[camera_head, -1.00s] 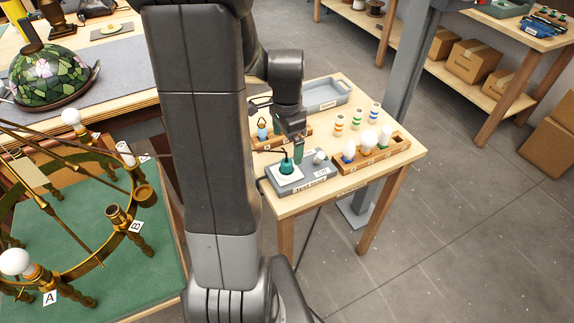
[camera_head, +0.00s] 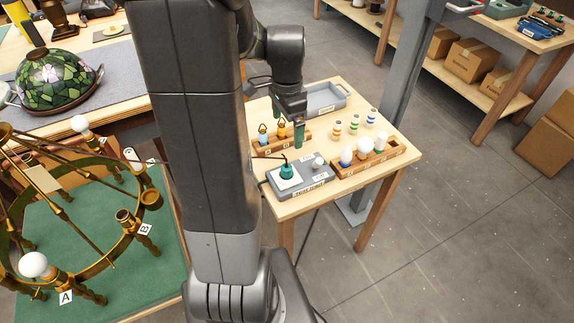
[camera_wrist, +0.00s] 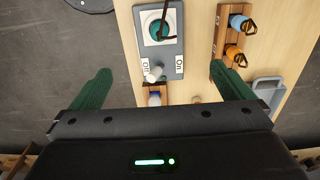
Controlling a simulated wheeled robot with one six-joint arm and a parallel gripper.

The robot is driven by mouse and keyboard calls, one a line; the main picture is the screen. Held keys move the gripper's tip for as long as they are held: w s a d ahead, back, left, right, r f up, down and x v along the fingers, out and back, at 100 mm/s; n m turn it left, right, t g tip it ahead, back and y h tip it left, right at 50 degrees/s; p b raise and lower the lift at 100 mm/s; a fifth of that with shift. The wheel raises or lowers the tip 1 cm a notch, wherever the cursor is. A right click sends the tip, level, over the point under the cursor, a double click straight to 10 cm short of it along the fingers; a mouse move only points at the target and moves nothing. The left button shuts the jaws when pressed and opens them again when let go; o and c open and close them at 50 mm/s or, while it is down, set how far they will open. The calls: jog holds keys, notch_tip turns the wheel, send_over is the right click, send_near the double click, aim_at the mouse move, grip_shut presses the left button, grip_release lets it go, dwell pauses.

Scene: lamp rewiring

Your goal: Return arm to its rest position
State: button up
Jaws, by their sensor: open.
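My gripper (camera_head: 299,136) hangs above the small wooden table in the head view, behind my large dark arm link. In the wrist view my gripper (camera_wrist: 162,90) shows two green fingers spread wide apart with nothing between them. Below it in the wrist view is a grey switch box (camera_wrist: 174,58) with a teal plug or socket piece (camera_wrist: 159,30) and a lever near the labels Off and On. The switch box also shows in the head view (camera_head: 312,183), below and apart from the fingers.
A wooden rack with white bulbs (camera_head: 366,158), striped cylinders (camera_head: 354,124) and a grey tray (camera_head: 326,98) stand on the table (camera_head: 395,179). A brass chandelier (camera_head: 100,262) lies at left near a stained-glass lamp (camera_head: 55,82). A grey post (camera_head: 408,75) rises behind the table.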

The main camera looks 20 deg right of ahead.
jog(key=shift+r, duration=0.65)
notch_tip(320, 180, down, 10)
jog(key=b, duration=0.5)
jog(key=shift+f, duration=0.1)
jog(key=shift+r+p, duration=1.6)
jog(key=shift+r, duration=0.7)
